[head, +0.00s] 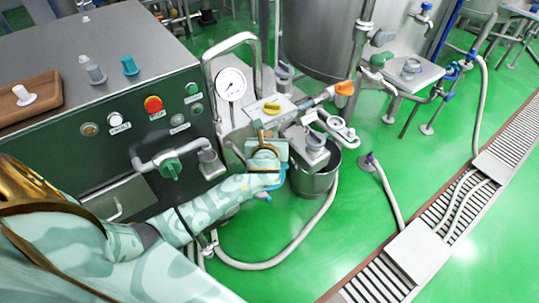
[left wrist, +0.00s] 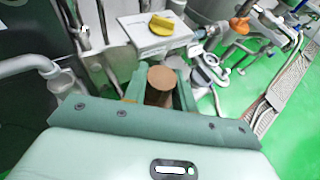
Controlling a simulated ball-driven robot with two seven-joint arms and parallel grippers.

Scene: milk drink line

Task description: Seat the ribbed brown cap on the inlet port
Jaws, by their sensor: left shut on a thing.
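The brown cap (left wrist: 161,86) stands between the fingers of my left gripper (left wrist: 160,92) in the left wrist view, its flat round top facing the camera; its ribs are not clear. In the head view my left gripper (head: 268,142) is in front of the grey pump unit, beside a grey port-like fitting (head: 315,138) over a metal bucket. The fingers hide most of the cap there. I cannot tell which fitting is the inlet port, and the cap's underside is hidden. My right gripper is not in view.
A pressure gauge (head: 231,84) and a yellow knob (head: 271,108) sit close to the gripper. The metal bucket (head: 314,182) stands below right. A green-handled valve (head: 171,168) projects from the cabinet. A brown tray (head: 36,93) lies on top.

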